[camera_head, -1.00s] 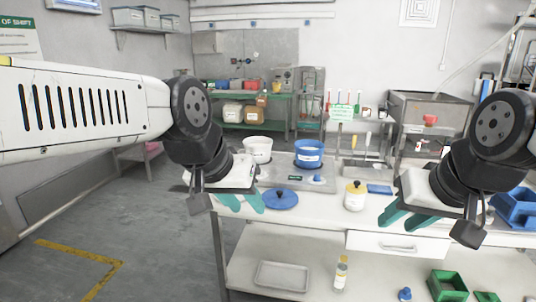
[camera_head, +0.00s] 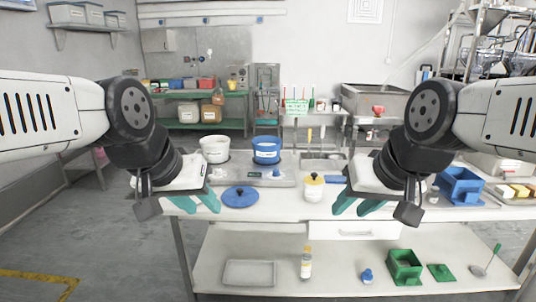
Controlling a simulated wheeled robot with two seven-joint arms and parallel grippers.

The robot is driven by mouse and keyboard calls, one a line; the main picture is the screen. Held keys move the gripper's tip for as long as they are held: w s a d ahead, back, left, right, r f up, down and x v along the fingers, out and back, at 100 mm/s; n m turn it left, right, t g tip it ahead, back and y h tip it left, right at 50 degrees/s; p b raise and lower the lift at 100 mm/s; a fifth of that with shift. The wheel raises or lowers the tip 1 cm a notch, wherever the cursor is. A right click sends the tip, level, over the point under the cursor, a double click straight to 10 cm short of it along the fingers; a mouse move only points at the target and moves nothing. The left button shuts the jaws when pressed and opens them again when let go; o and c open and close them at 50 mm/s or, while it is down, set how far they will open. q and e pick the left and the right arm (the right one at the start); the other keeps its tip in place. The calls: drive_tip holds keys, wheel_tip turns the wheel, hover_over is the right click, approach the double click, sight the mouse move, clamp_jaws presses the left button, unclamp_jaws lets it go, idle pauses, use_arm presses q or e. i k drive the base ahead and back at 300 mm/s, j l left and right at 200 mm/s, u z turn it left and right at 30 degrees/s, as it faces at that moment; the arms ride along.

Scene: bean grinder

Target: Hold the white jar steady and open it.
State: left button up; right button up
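A blue lid (camera_head: 240,196) lies between my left gripper and the jar. A white bucket (camera_head: 215,149) and a blue bucket (camera_head: 266,150) stand behind on a grey base (camera_head: 285,182). A blue bin (camera_head: 461,185) is at the right. The lower shelf (camera_head: 335,278) holds several items.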

sight(312, 193)
drive_tip(key=i+l, duration=0.85)
drive_tip(key=i, duration=0.25)
